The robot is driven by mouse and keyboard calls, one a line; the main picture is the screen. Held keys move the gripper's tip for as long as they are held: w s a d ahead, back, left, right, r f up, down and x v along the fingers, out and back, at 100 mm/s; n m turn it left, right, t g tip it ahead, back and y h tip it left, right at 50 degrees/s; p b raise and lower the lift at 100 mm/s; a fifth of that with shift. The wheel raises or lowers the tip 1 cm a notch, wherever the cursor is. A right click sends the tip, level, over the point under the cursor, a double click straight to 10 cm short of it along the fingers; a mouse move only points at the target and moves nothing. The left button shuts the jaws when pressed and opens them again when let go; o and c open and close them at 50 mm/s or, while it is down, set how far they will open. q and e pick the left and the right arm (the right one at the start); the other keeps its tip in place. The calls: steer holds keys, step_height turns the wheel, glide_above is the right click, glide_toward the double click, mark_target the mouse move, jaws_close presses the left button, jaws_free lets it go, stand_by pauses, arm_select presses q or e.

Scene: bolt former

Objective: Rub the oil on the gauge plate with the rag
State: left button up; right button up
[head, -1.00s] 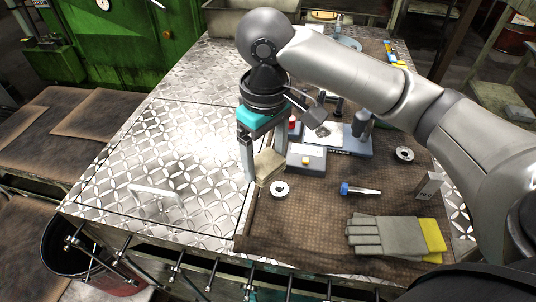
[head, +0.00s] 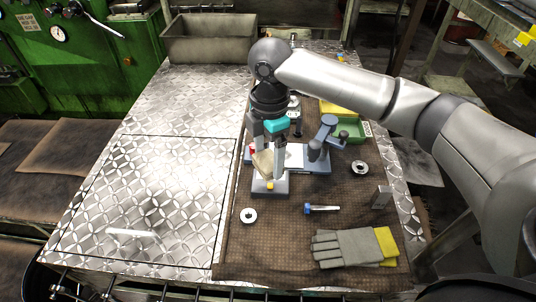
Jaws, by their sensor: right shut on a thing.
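My right gripper (head: 268,170) points down and is shut on a beige folded rag (head: 263,163). The rag is just behind a small grey box with a yellow button (head: 271,187), at the left end of the gauge stand. The gauge plate (head: 296,155) is a pale plate on the blue-grey base of the stand, to the right of the rag. The fingers cover part of the plate, and I cannot make out the oil. I cannot tell whether the rag touches anything. My left gripper is out of view.
The dark mat also holds a metal ring (head: 248,215), a second ring (head: 360,167), a blue-handled tool (head: 321,209), a metal block (head: 381,197) and grey-yellow gloves (head: 354,247). A green tray (head: 352,131) stands behind right. The steel tabletop at left (head: 150,190) is clear.

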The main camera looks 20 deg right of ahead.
steer(key=n+p, duration=0.1)
steer(key=w+d+n, duration=0.1)
steer(key=n, duration=0.1)
steer(key=shift+w+d+r+n+p, duration=0.1)
steer(key=shift+w+r+n+p, duration=0.05)
steer(key=shift+r+n+p, duration=0.2)
steer(key=w+d+n+p, duration=0.1)
steer(key=d+n+p, duration=0.1)
steer(key=n, duration=0.2)
steer(key=n+b, duration=0.4)
steer(key=n, duration=0.4)
glide_above(288, 155)
steer(key=s+a, duration=0.2)
steer(key=a, duration=0.1)
step_height(288, 155, down, 6)
steer(key=shift+s+d+r, duration=0.1)
steer(key=shift+s+r, duration=0.05)
steer(key=shift+r, duration=0.05)
steer(key=shift+f, duration=0.6)
